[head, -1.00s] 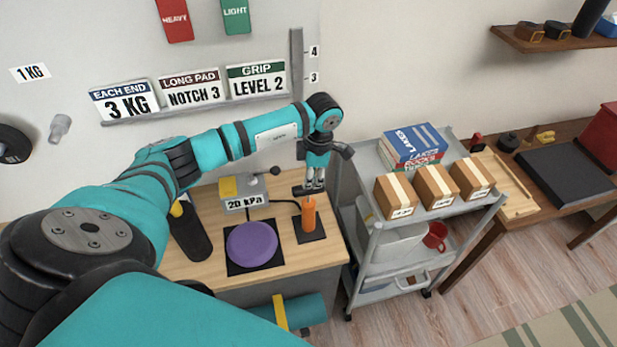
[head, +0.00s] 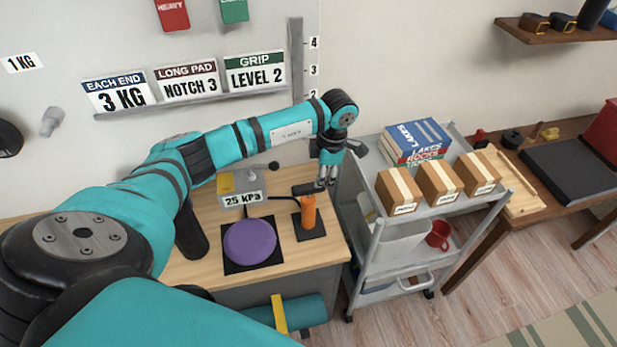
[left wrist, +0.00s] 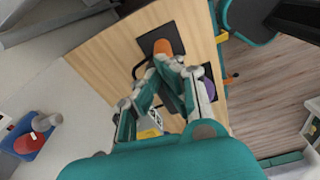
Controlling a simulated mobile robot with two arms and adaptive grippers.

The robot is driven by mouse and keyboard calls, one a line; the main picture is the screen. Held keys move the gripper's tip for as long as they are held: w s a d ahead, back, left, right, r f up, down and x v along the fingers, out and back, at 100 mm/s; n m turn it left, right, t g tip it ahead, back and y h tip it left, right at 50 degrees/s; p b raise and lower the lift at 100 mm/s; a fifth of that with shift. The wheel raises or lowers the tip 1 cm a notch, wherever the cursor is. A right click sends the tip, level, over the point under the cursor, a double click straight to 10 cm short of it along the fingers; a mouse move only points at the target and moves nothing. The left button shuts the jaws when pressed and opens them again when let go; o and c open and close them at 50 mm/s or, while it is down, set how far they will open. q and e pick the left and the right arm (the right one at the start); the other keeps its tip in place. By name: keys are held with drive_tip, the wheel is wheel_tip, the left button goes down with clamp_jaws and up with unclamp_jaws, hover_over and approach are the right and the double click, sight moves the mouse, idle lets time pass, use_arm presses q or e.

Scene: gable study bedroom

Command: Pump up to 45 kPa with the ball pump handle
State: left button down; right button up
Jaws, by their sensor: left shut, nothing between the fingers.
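The ball pump is an orange upright cylinder (head: 308,214) on a black square base, with a dark bar handle (head: 307,189) across its top. A hose runs from it towards the grey gauge box (head: 243,188), whose display reads 25 kPa. The purple ball (head: 250,241) sits on a black mat left of the pump. My left gripper (head: 326,184) is shut and empty, with its fingertips at the right end of the handle; I cannot tell whether they touch. In the left wrist view the orange pump (left wrist: 163,47) shows just beyond the fingertips, and its handle is not clear.
A grey trolley (head: 372,225) with books and cartons stands close to the right of the bench (head: 295,262). A dark upright cylinder (head: 190,235) stands left of the ball. A teal roll (head: 300,312) with a yellow band is at the bench's front.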

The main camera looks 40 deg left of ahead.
use_arm(q)
wheel_tip(320, 180, up, 12)
drive_tip(key=shift+w+d, duration=0.4)
drive_tip(key=shift+d, duration=0.05)
drive_tip(key=shift+d+f, duration=0.1)
drive_tip(key=shift+f, duration=0.05)
idle(0.7)
